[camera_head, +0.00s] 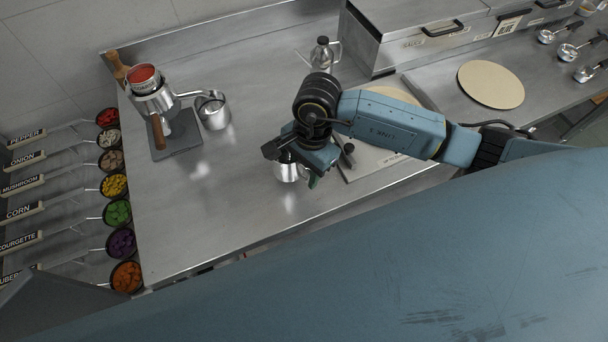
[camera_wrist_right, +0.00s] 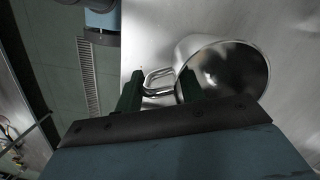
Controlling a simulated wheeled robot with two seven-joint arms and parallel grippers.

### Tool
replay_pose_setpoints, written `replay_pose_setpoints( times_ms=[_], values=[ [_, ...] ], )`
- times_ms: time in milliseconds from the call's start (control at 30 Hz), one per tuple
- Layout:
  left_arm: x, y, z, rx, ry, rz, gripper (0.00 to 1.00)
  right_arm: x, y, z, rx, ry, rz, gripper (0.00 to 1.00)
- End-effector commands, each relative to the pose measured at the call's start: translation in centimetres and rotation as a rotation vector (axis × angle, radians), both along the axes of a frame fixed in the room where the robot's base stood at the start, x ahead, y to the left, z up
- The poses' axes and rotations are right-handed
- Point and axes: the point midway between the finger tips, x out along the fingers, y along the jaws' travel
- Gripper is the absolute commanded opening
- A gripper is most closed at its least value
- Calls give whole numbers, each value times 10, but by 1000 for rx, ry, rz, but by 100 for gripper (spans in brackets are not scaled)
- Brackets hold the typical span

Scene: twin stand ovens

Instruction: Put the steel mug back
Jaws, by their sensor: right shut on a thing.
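The steel mug (camera_head: 287,172) shows partly below my right gripper (camera_head: 301,170) in the head view, over the front part of the steel counter. In the right wrist view the steel mug (camera_wrist_right: 240,75) has its open mouth in sight and looks empty. The fingers of my right gripper (camera_wrist_right: 159,90) are on either side of its looped handle and shut on it. Part of the mug is hidden by the gripper in the head view. I cannot tell whether the mug touches the counter. My left gripper is not in view.
A steel jug (camera_head: 213,114) stands beside a press-like device (camera_head: 153,98) on a grey base at the counter's left. A pale board (camera_head: 372,165) lies right of the mug. Topping bowls (camera_head: 115,186) line the left edge. Middle-left counter is clear.

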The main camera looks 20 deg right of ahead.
Motion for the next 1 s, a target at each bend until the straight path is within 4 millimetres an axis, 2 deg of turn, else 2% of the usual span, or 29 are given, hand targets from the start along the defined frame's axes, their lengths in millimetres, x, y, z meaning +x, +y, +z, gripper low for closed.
replay_pose_setpoints(
  times_ms=[233,600,633,800,1000],
  values=[
    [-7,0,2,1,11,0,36,-1,0,-32,0,2,-1,0],
    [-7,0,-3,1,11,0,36,0,0,-37,0,-2,2,0],
    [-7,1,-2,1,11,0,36,0,0,-37,-1,0,1,41],
    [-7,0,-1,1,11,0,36,-1,0,-36,-2,1,1,60],
    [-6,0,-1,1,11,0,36,0,0,-36,-2,1,1,60]
  ],
)
